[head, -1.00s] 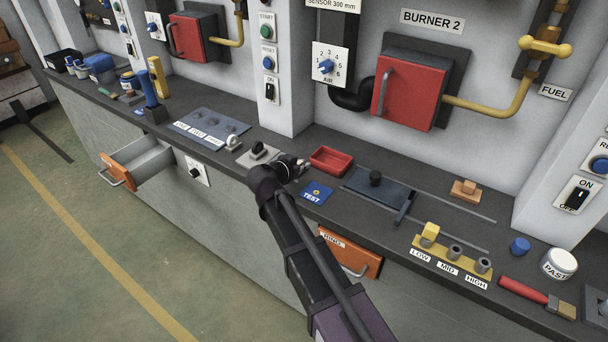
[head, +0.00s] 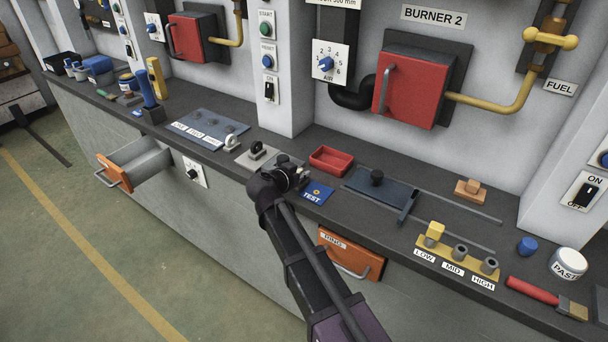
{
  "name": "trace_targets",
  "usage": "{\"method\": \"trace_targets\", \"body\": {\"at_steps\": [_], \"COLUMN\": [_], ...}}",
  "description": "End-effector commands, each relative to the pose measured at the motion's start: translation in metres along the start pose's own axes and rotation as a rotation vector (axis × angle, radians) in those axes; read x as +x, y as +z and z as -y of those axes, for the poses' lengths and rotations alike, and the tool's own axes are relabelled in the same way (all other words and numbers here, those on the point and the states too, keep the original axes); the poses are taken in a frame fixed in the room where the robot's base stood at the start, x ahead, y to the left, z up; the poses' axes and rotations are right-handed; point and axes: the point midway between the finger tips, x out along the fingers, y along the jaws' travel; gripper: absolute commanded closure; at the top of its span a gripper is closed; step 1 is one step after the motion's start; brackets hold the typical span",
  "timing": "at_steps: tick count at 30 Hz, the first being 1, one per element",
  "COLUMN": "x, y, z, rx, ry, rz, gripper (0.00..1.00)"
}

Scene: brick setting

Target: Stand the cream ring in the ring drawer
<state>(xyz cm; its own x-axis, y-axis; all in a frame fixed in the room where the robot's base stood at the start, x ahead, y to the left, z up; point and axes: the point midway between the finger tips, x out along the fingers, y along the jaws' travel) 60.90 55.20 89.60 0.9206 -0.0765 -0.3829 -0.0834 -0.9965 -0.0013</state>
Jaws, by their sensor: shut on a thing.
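My gripper (head: 297,174) is over the dark bench near the blue TEST card, mostly hidden behind my own wrist. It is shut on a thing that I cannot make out. Another orange-fronted drawer (head: 137,158) at the left is pulled open and looks empty.
A red tray (head: 331,160), the blue TEST card (head: 317,194) and a dark sliding plate (head: 380,189) lie around my gripper. A pale plate with a black fitting (head: 257,152) sits left of it. The floor in front of the bench is clear.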

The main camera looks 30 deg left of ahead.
Motion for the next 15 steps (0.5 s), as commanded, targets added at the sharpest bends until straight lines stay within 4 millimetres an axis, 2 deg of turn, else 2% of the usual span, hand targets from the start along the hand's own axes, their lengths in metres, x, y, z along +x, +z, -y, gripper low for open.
{"method": "trace_targets", "body": {"at_steps": [4, 5, 6, 8, 15], "x": [0.0015, 0.0012, 0.0010, 0.0010, 0.0011], "y": [0.0038, 0.0030, 0.0026, 0.0026, 0.0025], "z": [0.0000, 0.0000, 0.0000, 0.0000, 0.0000], "rx": [0.000, 0.000, 0.000, 0.000, 0.000], "ry": [0.000, 0.000, 0.000, 0.000, 0.000], "rz": [0.000, 0.000, 0.000, 0.000, 0.000], "gripper": [1.00, 0.79, 0.67, 0.51, 0.51]}}
